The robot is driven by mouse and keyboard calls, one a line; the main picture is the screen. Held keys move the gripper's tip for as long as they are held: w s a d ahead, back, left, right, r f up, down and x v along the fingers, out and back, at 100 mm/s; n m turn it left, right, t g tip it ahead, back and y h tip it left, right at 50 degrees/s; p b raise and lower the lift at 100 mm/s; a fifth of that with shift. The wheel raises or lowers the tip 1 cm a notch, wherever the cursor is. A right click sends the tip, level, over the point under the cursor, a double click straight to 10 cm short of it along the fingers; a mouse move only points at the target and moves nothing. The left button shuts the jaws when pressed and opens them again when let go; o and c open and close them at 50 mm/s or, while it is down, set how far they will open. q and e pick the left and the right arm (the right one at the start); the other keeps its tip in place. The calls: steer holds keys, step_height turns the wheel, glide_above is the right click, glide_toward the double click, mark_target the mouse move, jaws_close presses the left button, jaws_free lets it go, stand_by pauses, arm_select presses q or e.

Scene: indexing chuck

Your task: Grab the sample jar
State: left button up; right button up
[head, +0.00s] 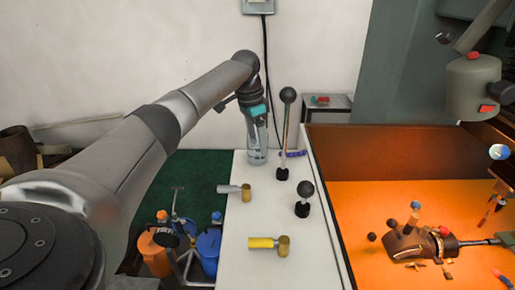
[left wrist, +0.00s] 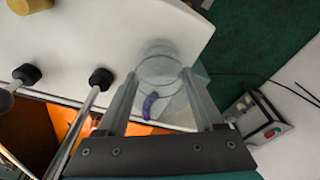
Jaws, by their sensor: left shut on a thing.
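The sample jar (head: 257,153) is a clear, see-through cylinder standing upright at the far left corner of the white top. My left gripper (head: 256,119) reaches down over it from above and is shut on it. In the left wrist view the jar (left wrist: 165,66) shows between the two fingers of my left gripper (left wrist: 160,88). Its clear wall makes the exact contact of the fingers hard to see. My right gripper is not in view.
Two black-knobbed levers (head: 303,200) (head: 286,130) stand on the white top (head: 235,215), right of the jar. A purple curved piece (head: 295,154) lies close by. Two brass-headed hammers (head: 268,243) (head: 236,191) lie nearer. An orange machine bed (head: 365,225) is at right.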

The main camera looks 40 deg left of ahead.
arm_select(q)
steer(key=shift+r, duration=0.1)
step_height(320, 180, up, 20)
stand_by(0.5)
